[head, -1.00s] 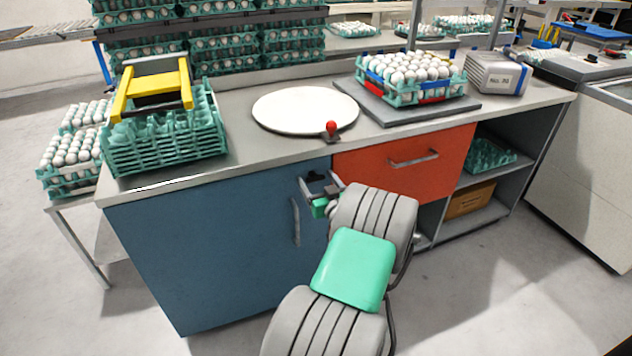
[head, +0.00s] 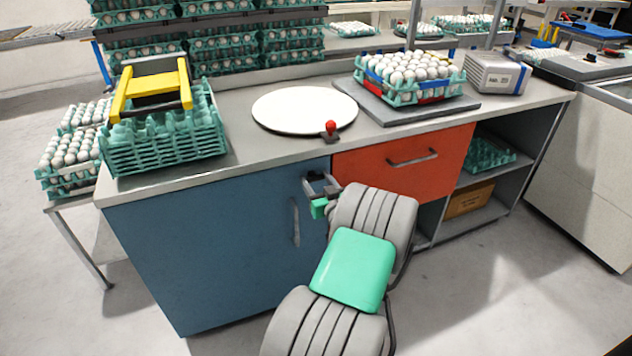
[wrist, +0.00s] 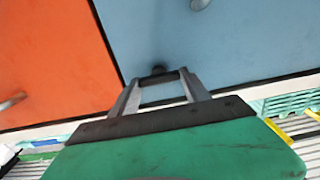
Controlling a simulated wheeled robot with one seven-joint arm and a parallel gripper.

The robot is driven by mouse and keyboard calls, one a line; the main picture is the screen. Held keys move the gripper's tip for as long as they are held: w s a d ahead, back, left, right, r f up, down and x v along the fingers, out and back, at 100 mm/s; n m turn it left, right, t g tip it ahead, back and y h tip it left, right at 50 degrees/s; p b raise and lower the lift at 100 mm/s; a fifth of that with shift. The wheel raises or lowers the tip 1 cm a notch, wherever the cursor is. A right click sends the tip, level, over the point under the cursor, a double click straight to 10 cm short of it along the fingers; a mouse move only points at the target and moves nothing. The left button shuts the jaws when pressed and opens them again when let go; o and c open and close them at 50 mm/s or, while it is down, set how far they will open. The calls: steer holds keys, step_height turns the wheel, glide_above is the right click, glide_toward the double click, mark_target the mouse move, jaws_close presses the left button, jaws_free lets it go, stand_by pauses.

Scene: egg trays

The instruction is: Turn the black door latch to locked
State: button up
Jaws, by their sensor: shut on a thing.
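The black door latch (wrist: 158,71) is a small dark piece near the top edge of the blue door (head: 220,245), close to the orange drawer. My gripper (wrist: 158,80) is at the latch, with its two grey fingers shut on it from either side. In the head view my gripper (head: 321,184) is at the door's upper right corner, and its fingers largely hide the latch. The blue door is closed against the cabinet. How far the latch is turned is hard to tell.
The door's bar handle (head: 296,222) is left of my gripper. The orange drawer (head: 435,175) with its handle is to the right. Above, the counter (head: 250,158) holds a white disc (head: 300,110), a red-knobbed lever (head: 331,129) and egg trays. The floor in front is clear.

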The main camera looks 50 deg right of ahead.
steer(key=shift+w+a, duration=0.1)
steer(key=m+b, duration=0.1)
steer(key=m, duration=0.3)
steer(key=shift+m, duration=0.3)
steer(key=m, duration=0.4)
steer(key=shift+f+m, duration=0.1)
steer(key=shift+m, duration=0.2)
steer(key=m+p, duration=0.1)
steer(key=m, duration=0.4)
steer(key=shift+d+f+m+p, duration=0.15)
steer(key=shift+m+p, duration=0.55)
steer(key=shift+m, duration=1.1)
